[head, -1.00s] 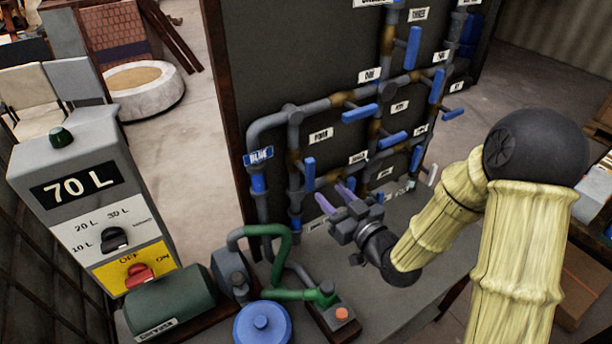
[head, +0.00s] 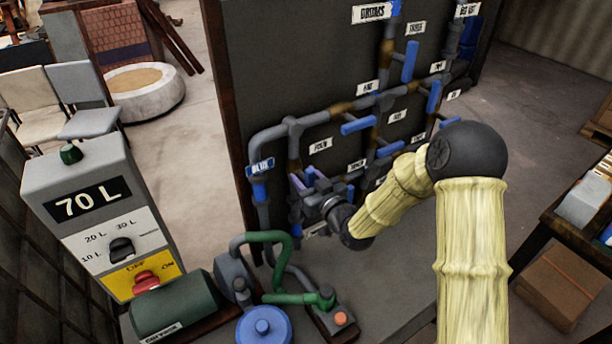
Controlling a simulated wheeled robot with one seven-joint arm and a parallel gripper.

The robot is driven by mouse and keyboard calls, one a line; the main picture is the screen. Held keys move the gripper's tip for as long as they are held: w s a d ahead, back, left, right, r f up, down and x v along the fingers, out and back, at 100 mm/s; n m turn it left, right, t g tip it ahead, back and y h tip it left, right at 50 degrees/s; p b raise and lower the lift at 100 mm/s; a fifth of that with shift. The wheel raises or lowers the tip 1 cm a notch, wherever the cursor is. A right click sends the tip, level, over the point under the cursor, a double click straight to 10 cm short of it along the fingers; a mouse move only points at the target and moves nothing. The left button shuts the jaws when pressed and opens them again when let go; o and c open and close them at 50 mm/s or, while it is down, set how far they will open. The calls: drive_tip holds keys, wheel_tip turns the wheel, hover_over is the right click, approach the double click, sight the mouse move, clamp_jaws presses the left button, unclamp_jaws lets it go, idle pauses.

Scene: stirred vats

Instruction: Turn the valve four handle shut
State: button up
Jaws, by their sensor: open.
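The FOUR label (head: 320,146) is on the dark panel, right of a vertical grey pipe. The blue valve four handle (head: 309,173) is below it on that pipe, mostly hidden by my gripper. In the earlier view it stands nearly upright, along the pipe. My gripper (head: 305,183) is open, with its purple-tinted fingers pointing at the panel and one to each side of the handle in the picture. I cannot tell whether they touch the handle or are still in front of it.
Blue valve handles (head: 358,125) sit up and right on the pipes. Below are green hoses (head: 268,237), a pump motor (head: 175,305) and a 70 L control box (head: 95,215). The grey bench (head: 390,270) has bare room.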

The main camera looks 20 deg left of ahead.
clamp_jaws()
